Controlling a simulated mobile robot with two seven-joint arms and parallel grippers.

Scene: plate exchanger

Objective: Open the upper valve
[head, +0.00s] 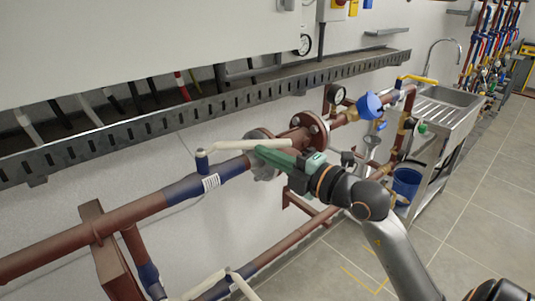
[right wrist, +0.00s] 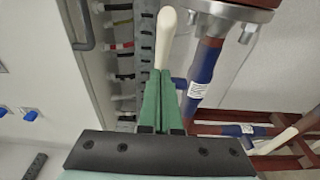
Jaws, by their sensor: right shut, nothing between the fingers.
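The upper valve (head: 202,163) is a dark blue section on the upper red-brown pipe, with a white lever (head: 240,145) reaching to the right from its stem. The lever runs roughly along the pipe, at an angle to it in the picture. My right gripper (head: 262,152), with green fingers, is shut and empty just below the lever's right part. In the right wrist view, the lever (right wrist: 166,45) shows past the fingertips (right wrist: 160,78), its lower part partly hidden by them. Whether they touch cannot be told. My left gripper is not in view.
A lower pipe (head: 285,246) with another white lever (head: 243,287) runs below. A flange (head: 310,130), a gauge (head: 337,94) and a blue round part (head: 369,105) sit right of the gripper. A perforated metal tray (head: 200,108) runs along the wall above.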

